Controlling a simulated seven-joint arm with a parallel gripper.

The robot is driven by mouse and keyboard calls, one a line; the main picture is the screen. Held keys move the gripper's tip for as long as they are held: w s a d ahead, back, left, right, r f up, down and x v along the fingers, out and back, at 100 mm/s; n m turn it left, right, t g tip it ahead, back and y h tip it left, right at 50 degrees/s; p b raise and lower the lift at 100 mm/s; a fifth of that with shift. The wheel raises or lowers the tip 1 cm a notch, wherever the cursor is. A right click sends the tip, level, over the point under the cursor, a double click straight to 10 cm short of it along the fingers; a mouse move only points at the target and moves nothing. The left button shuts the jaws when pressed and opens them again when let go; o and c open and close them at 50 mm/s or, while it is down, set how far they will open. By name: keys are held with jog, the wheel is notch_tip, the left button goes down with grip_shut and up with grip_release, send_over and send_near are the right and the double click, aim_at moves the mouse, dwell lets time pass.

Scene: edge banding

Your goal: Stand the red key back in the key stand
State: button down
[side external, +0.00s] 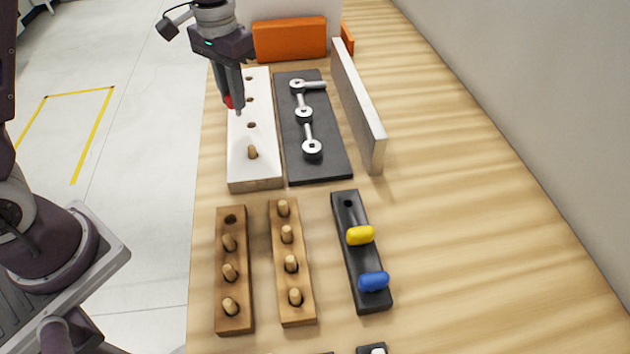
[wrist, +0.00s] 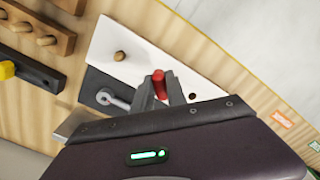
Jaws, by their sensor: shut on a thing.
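The red key (side external: 229,101) is held in my gripper (side external: 238,108), above the white board at the far left of the table. In the wrist view the red key (wrist: 159,83) shows between the two fingers of my gripper (wrist: 161,94). Its lower end is hidden by the fingers in the side view. The key stand (side external: 373,298) is a black block at the middle right, with a yellow key (side external: 360,235) and a blue key (side external: 373,281) in it. Its far hole (side external: 348,203) is empty. My gripper is well apart from the stand.
The white board (side external: 240,172) has holes and one wooden peg (side external: 252,152). A dark board (side external: 330,165) with linked metal parts lies beside it, then an upright white panel (side external: 358,105). Two wooden peg blocks (side external: 234,322) (side external: 297,318) stand left of the key stand. The table's right is clear.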

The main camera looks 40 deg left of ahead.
dwell(0.6)
jog(key=s+d+r+m, duration=0.1)
jog(key=d+m, duration=0.4)
jog(key=d, duration=0.9)
jog(key=s+d+r+m, duration=0.15)
jog(key=d+m, duration=0.25)
jog(key=d, duration=0.9)
jog(key=shift+s+d+f, duration=0.1)
jog(key=shift+f, duration=2.9)
jog(key=shift+f, duration=1.3)
jog(key=c, duration=1.3)
grip_release()
jog(key=shift+o, duration=0.2)
